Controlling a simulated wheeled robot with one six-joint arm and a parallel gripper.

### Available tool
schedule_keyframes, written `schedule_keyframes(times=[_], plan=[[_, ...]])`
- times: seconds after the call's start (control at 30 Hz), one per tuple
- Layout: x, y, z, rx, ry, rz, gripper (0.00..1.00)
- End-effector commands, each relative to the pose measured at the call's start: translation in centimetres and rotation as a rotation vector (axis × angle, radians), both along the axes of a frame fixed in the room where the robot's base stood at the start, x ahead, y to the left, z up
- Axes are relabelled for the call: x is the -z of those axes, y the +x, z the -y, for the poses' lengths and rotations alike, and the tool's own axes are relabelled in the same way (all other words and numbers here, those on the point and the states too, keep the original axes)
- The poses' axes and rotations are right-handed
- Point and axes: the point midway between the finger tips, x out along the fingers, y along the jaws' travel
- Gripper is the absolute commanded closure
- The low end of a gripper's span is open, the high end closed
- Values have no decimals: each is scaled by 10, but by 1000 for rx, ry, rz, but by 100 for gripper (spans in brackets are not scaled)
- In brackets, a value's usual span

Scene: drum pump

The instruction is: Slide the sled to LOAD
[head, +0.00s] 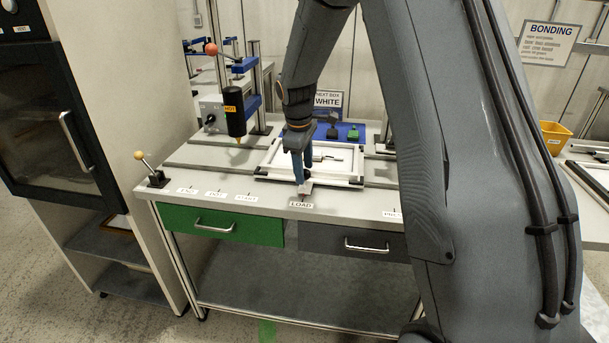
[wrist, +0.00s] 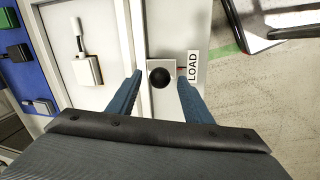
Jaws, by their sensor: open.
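The sled (head: 270,172) is a white frame on the bench, with a pale block inside it. In the wrist view, a light square tab (wrist: 152,88) with a round black knob (wrist: 159,77) sits at its front edge. The LOAD label (head: 301,204) lies directly in front of the tab; it also shows in the wrist view (wrist: 193,67), with a short red mark between them. My gripper (head: 303,181) points down over the tab. In the wrist view its blue fingers (wrist: 160,78) are open, one on each side of the knob, with gaps visible.
A black dispenser marked HOT (head: 235,112) stands at the left above the bench. A ball-topped lever (head: 150,168) is at the left front corner. Several labels line the front edge. A blue tray (head: 350,130) lies behind the sled. My arm hides the bench's right part.

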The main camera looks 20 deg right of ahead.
Motion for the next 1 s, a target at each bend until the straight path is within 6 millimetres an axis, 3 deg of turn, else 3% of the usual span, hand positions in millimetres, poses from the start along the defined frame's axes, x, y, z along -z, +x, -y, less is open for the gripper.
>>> schedule_keyframes(times=[0.3,0.77,0.87,1.0], plan=[[-42,-6,-5,-1,0,1,54],[-48,-11,-7,10,4,0,54],[-45,-32,-9,68,23,-1,54],[-36,-93,-17,255,80,-2,54]])
